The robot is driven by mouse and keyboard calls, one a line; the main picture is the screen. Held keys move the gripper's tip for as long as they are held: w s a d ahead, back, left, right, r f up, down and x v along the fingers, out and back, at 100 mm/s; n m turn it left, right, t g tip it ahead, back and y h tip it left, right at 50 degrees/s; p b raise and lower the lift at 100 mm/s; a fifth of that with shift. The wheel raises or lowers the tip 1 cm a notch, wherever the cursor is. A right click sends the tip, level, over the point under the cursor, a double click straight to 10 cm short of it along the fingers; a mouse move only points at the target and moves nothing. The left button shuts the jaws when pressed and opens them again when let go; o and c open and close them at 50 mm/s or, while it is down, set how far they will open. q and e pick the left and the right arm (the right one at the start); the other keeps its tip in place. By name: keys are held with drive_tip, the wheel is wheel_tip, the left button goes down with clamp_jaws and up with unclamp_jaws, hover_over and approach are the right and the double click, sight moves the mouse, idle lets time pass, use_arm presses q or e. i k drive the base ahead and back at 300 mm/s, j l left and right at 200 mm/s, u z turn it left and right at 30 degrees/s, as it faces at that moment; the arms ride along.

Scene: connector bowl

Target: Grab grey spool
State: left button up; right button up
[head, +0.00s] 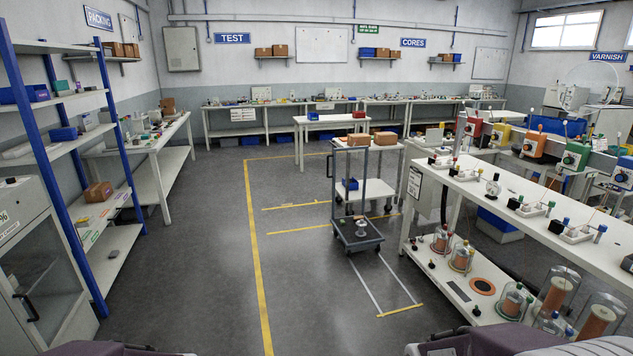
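I cannot pick out a grey spool with certainty. A small pale item with a dark top (361,230) stands on the bottom deck of the grey cart (345,239); it is too small to tell what it is. Copper-coloured coils (440,241) sit on the lower shelf of the white bench (545,240) at the right, some under clear jars (513,299). Neither of my grippers shows. Only purple and grey parts that look like mine show along the bottom edge.
Blue-post shelving (35,120) and a grey cabinet (40,260) stand at the left. A white table (150,145) stands behind them. Benches line the back wall. The grey floor (200,270) between the shelving and the cart is clear, with yellow lines.

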sight(361, 224)
drive_tip(key=i+j, duration=0.15)
drive_tip(key=i, duration=0.9)
drive_tip(key=i+j, duration=0.1)
drive_tip(key=i, duration=1)
drive_tip(key=i+j, duration=0.15)
drive_tip(key=i, duration=0.9)
drive_tip(key=i+l+z, duration=0.15)
drive_tip(key=i+z, duration=0.15)
drive_tip(key=i, duration=0.45)
drive_tip(key=i+z, duration=0.3)
drive_tip(key=i, duration=0.5)
drive_tip(key=i+j+z, duration=0.25)
drive_tip(key=i, duration=0.5)
